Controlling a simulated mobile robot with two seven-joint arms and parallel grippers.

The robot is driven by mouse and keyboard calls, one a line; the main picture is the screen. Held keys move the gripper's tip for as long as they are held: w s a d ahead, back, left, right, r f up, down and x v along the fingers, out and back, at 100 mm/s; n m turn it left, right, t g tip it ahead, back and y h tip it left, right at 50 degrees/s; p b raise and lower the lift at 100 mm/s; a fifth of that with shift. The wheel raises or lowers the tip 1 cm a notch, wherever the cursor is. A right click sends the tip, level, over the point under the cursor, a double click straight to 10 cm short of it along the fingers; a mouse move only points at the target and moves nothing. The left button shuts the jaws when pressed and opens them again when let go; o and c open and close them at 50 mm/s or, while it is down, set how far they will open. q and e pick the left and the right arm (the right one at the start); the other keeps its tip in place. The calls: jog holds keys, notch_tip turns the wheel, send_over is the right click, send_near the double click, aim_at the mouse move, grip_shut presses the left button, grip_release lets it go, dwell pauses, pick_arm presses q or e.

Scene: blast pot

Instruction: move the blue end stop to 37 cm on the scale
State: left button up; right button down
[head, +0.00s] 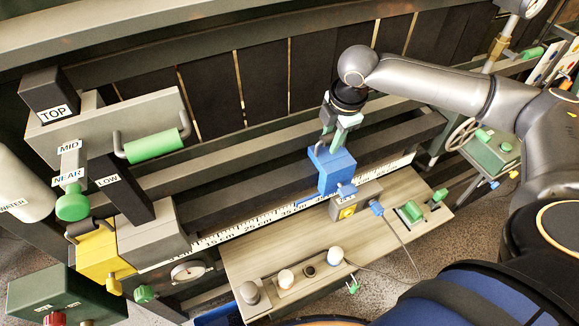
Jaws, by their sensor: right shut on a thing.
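The blue end stop (332,171) is a block on the long grey rail, at the white scale (258,223). It stands just right of the label that reads about 35 cm; the exact mark at its edge is too small to tell. My right gripper (338,138) reaches down from above and is shut on the top of the blue end stop. The block hides part of the rail and scale behind it. My left gripper is not in view.
A wooden board (240,262) with knobs lies in front of the scale. A grey box with a yellow button (347,212) stands close to the end stop, with a blue plug (376,208) and cable beside it. A green-handled lever (155,145) and yellow block (97,255) stand left.

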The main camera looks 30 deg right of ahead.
jog(key=shift+d+p, duration=0.45)
jog(key=shift+d, duration=0.55)
dwell(0.6)
grip_release()
jog(key=shift+s+a, duration=0.1)
dwell(0.5)
jog(key=shift+r, duration=0.1)
dwell(0.4)
jog(key=shift+r+p, duration=1.45)
jog(key=shift+r, duration=2.45)
